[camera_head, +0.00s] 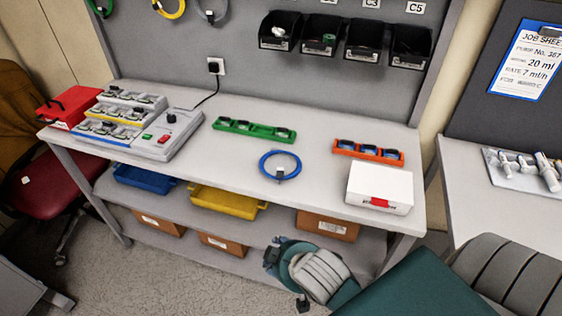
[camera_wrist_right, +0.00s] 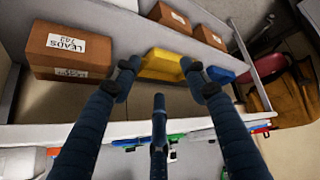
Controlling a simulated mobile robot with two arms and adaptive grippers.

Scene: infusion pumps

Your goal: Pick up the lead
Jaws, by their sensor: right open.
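A coiled blue lead (camera_head: 280,165) lies on the bench top near its front edge, between the green tray and the white box. My right gripper (camera_head: 286,280) is in front of the bench, lower in the picture than the lead and apart from it. In the right wrist view the fingers of my right gripper (camera_wrist_right: 160,82) are spread with nothing between them. I cannot make out the lead for sure in that view. My left gripper is not in view.
A green tray (camera_head: 254,129), an orange tray (camera_head: 368,151) and a white box (camera_head: 379,188) stand around the lead. A pump unit (camera_head: 167,134) is at the left. Below, the shelf holds a yellow bin (camera_head: 223,202) and brown boxes (camera_head: 327,225). The bench around the lead is clear.

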